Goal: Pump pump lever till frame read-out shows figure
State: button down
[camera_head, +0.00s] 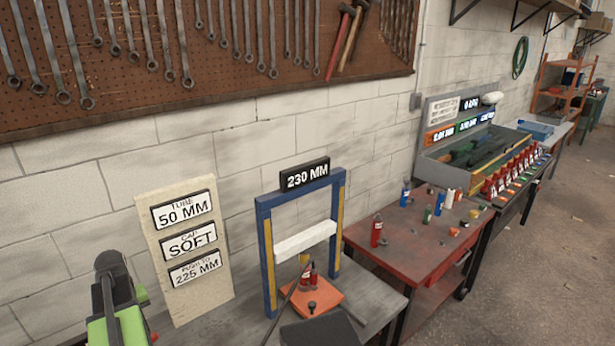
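The blue press frame (264,250) stands on the grey bench at centre, with yellow strips on its posts. Its read-out (305,175) on top shows 230 MM. A white crossbar (305,238) spans the posts. Below it a small red jack (306,275) stands on an orange plate (325,296). A thin dark rod, seemingly the pump lever (281,318), slants from near the jack down to the front left. The cream board (160,238) reads TUBE 50 MM, CAP SOFT, PUSH TO 225 MM. My green and black gripper (122,292) is at lower left, apart from the lever; its finger opening is unclear.
A dark block (318,332) lies at the bench's front, right of the lever. A red table (405,252) with small bottles and loose parts stands to the right. Beyond it is a rack of red bottles (515,168). The wall with a tool pegboard (230,85) closes the back.

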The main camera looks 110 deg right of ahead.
dwell(0.9)
jog(key=w+a+f+n+b, duration=0.1)
jog(key=w+a+n, duration=0.1)
jog(key=w+a, duration=0.55)
jog(key=w+a+f+n+b, duration=0.15)
jog(key=w+a, duration=0.25)
jog(key=w, duration=0.6)
jog(key=w+a+n, duration=0.3)
jog(key=w+a, duration=0.3)
jog(key=w, duration=0.3)
jog(key=w+a+n+b, duration=0.1)
jog(key=w+a, duration=0.2)
jog(key=a, duration=0.3)
jog(key=w+a+f+n, duration=0.1)
jog(key=w+a, duration=0.2)
jog(key=a, duration=0.4)
jog(key=w+a+n+b, duration=0.1)
jog(key=w+a+n, duration=0.1)
jog(key=w+a, duration=0.3)
jog(key=s+a+f+n, duration=0.1)
jog(key=s+a+n, duration=0.1)
jog(key=a, duration=2)
jog(key=shift+a+f+n+b, duration=0.15)
jog(key=shift+f+n+b, duration=0.2)
jog(key=shift+n, duration=0.3)
